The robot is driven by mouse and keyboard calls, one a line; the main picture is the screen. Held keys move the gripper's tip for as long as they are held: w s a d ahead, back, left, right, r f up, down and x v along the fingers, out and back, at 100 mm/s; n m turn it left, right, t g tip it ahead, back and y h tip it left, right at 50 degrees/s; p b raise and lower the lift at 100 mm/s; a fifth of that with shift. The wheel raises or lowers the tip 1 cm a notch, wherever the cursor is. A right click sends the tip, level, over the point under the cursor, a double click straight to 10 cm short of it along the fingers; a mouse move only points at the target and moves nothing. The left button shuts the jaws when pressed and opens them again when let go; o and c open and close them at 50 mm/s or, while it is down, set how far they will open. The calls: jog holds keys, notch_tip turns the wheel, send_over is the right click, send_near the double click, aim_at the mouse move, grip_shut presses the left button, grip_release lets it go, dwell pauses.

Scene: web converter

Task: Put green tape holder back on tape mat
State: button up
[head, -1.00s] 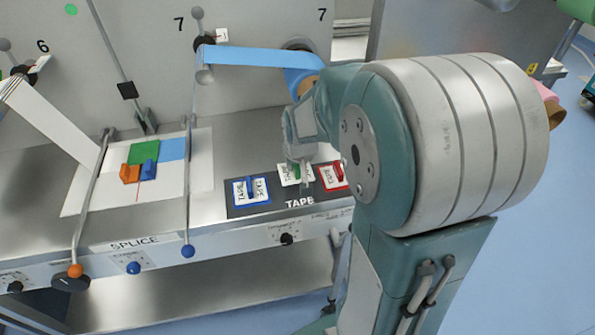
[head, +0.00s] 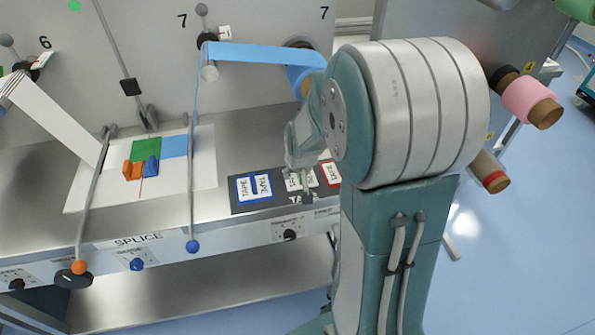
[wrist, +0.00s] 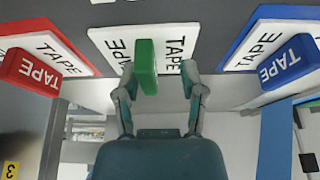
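The green tape holder (wrist: 147,68) is a white card labelled TAPE with a green upright handle. It lies on the dark tape mat (head: 238,205), between the blue tape holder (head: 254,187) and the red tape holder (head: 331,174). In the wrist view the blue holder (wrist: 281,64) is on the right and the red holder (wrist: 40,66) on the left. My gripper (wrist: 158,70) is open, its fingers on either side of the green handle with a clear gap on the right. In the head view my gripper partly hides the green holder (head: 293,182).
The splice area to the left has a white sheet (head: 80,195) with green, blue and orange pieces. A rod with a blue knob (head: 192,247) stands between it and the mat. A blue web (head: 260,56) runs above, behind my gripper.

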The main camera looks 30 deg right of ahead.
jog(key=shift+d+r, duration=0.15)
jog(key=shift+r, duration=0.1)
jog(key=v, duration=1.2)
jog(key=s+a+r+n+t+y, duration=0.1)
jog(key=s+a+r+n, duration=0.2)
jog(key=s+a, duration=0.8)
jog(key=s+r, duration=0.2)
jog(key=s, duration=0.1)
jog(key=shift+s+a+r, duration=0.2)
jog(key=shift+s+r, duration=0.1)
jog(key=shift+r, duration=0.1)
